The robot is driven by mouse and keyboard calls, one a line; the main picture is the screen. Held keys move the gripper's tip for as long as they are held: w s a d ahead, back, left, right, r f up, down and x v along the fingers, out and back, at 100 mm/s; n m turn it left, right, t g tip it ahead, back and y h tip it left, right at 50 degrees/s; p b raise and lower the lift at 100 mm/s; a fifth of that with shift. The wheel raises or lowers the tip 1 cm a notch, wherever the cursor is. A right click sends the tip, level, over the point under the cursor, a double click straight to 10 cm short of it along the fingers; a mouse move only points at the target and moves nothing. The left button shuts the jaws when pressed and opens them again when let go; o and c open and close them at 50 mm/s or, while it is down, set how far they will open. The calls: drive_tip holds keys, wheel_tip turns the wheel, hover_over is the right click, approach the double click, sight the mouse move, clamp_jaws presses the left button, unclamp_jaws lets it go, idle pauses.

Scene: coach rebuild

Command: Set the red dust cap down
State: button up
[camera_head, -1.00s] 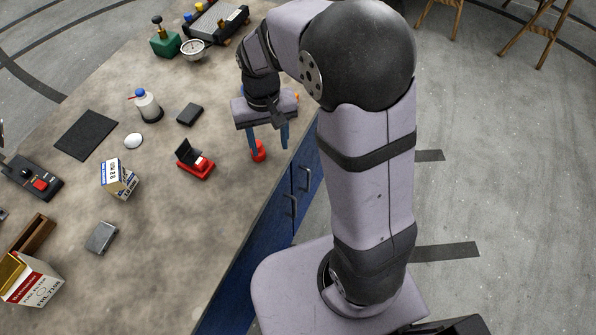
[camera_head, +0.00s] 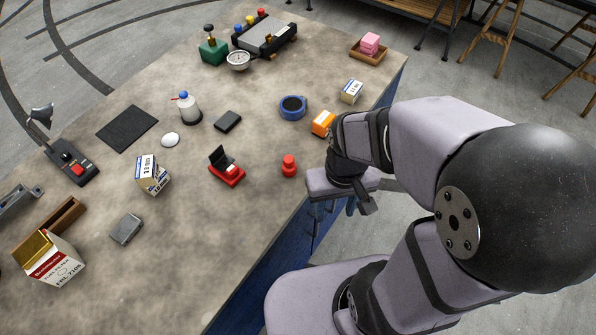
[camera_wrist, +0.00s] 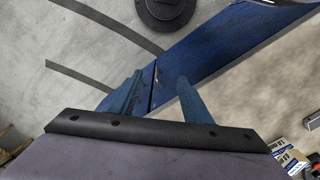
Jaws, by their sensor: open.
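The red dust cap (camera_head: 289,166) stands upright on the bench top, near its front right edge, with nothing touching it. My gripper (camera_head: 335,208) is to the right of the cap, past the bench edge, in the head view. In the wrist view my gripper (camera_wrist: 158,95) shows two blue fingers spread apart with nothing between them. Behind them are the blue cabinet front and the grey floor. The cap does not show in the wrist view.
A red open case (camera_head: 227,172) stands left of the cap. An orange box (camera_head: 323,123) and a blue ring-shaped dish (camera_head: 293,107) are behind it. The bench surface (camera_head: 255,205) in front of the cap is bare.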

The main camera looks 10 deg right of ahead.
drive_tip(key=shift+r, duration=0.1)
wheel_tip(320, 180, up, 4)
drive_tip(key=n+t+h+b, duration=0.25)
drive_tip(key=n+h, duration=1.05)
drive_tip(key=n, duration=0.8)
hover_over(289, 159)
drive_tip(key=a, duration=0.3)
drive_tip(key=f, duration=0.5)
drive_tip(key=f+p, duration=0.1)
drive_tip(key=f, duration=0.1)
drive_tip(key=shift+s+f, duration=0.3)
drive_tip(key=shift+f, duration=0.25)
drive_tip(key=shift+p+x, duration=2)
drive_tip(key=shift+x, duration=1)
drive_tip(key=shift+w+d+f, duration=0.25)
drive_tip(key=shift+d+f, duration=0.05)
drive_tip(key=shift+d, duration=0.35)
